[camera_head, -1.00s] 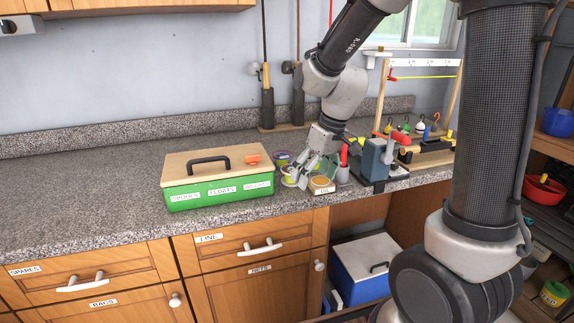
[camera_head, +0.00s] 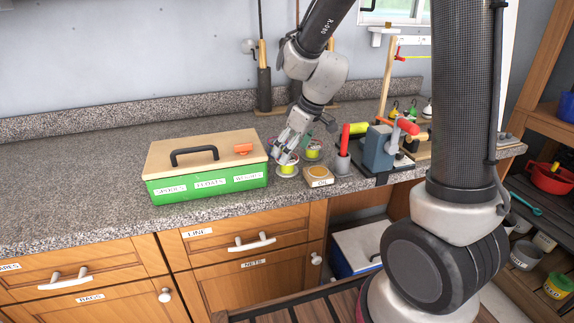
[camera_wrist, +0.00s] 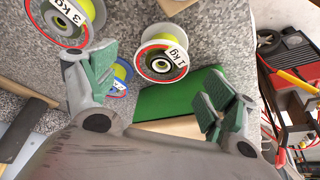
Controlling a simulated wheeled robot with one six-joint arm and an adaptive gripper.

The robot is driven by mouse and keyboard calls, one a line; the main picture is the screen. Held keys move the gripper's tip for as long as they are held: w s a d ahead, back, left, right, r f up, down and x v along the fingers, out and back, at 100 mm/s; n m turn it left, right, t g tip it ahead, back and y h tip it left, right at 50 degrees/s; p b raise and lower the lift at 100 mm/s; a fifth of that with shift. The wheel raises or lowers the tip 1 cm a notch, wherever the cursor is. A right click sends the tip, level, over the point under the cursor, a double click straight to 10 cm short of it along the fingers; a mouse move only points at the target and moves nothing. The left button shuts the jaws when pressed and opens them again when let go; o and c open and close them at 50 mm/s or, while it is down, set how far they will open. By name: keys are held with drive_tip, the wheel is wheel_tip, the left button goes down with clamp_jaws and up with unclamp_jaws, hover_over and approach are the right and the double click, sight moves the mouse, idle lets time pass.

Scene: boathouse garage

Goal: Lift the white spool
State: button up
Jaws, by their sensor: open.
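Several spools of yellow-green line stand on the granite counter. In the wrist view, a white-flanged spool marked 1 kg (camera_wrist: 163,60) lies ahead of my open jaws, near the middle. Another white-flanged spool marked 3 kg (camera_wrist: 74,22) is at the upper left, beyond the left finger. A blue-flanged spool (camera_wrist: 121,76) is partly hidden by that finger. In the head view, one spool (camera_head: 288,166) is just below my gripper (camera_head: 286,152) and another (camera_head: 313,150) is to its right. My gripper is open and empty; I cannot tell whether it touches a spool.
A green toolbox (camera_head: 210,185) with a wooden lid stands left of the spools. A small box marked OIL (camera_head: 319,176), a red-handled tool in a grey holder (camera_head: 342,160) and a blue vise-like device (camera_head: 378,148) stand to the right. The counter left of the toolbox is clear.

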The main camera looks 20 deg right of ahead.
sight(290, 170)
drive_tip(key=x, duration=0.4)
drive_tip(key=shift+a+f, duration=0.1)
drive_tip(key=shift+f, duration=0.15)
drive_tip(key=c, duration=1.1)
